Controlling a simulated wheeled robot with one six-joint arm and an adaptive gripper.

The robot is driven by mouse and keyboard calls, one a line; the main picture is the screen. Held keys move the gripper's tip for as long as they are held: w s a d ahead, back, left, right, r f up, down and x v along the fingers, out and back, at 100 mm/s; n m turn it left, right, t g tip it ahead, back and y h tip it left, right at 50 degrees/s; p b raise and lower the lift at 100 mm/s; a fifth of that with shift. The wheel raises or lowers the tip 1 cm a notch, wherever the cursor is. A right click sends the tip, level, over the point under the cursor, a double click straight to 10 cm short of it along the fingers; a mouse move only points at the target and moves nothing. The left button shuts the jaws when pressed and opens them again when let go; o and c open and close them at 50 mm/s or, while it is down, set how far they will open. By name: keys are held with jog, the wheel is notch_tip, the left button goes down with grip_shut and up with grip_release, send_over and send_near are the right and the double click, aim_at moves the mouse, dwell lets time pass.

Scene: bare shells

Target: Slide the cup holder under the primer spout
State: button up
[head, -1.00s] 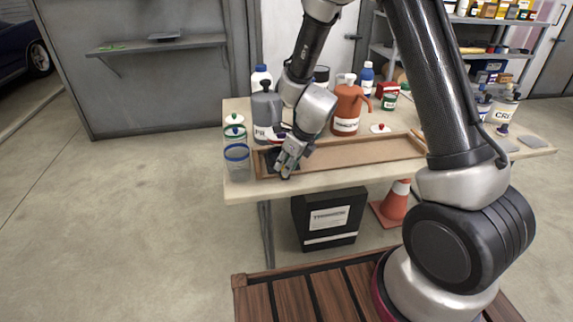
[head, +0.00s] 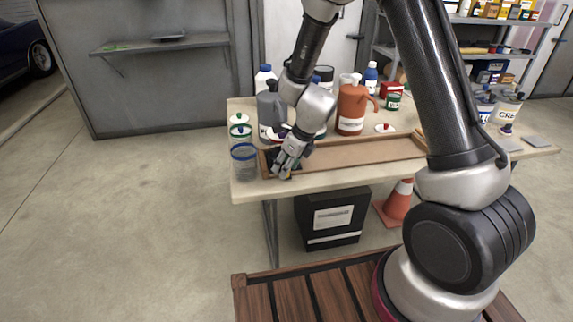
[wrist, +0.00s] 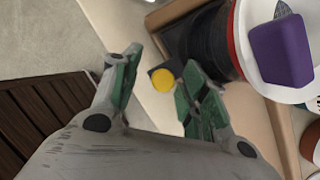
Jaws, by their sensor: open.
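The cup holder (wrist: 205,42) appears to be the dark round piece in the wrist view, with a small dark tab bearing a yellow dot (wrist: 163,82). It sits at the left end of a shallow wooden tray (head: 365,151); in the head view my gripper mostly covers it. My gripper (head: 284,170) is open, its fingertips low at the tray's front left corner. In the wrist view the tab shows between the fingers (wrist: 160,66), near the right one; contact cannot be told. The grey primer bottle (head: 268,108) with a dark pump stands behind the tray; its spout is not clear.
A white, red-edged round piece with a purple block (wrist: 283,50) is close beside the right finger. The tray's middle and right are empty.

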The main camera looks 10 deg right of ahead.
jog(key=v, duration=1.2)
jog(key=s+d+r+n+h, duration=0.1)
jog(key=s+d+r+n, duration=0.8)
jog(key=s+n, duration=0.2)
jog(key=s+d+r+n+t+h, duration=0.1)
jog(key=s+d+r+n+h, duration=0.1)
jog(key=s+d+r+n, duration=0.6)
jog(key=s+d+n, duration=0.1)
jog(key=s+n, duration=0.3)
jog(key=n, duration=0.4)
jog(key=shift+s+d+r, duration=0.3)
jog(key=shift+d+r, duration=0.05)
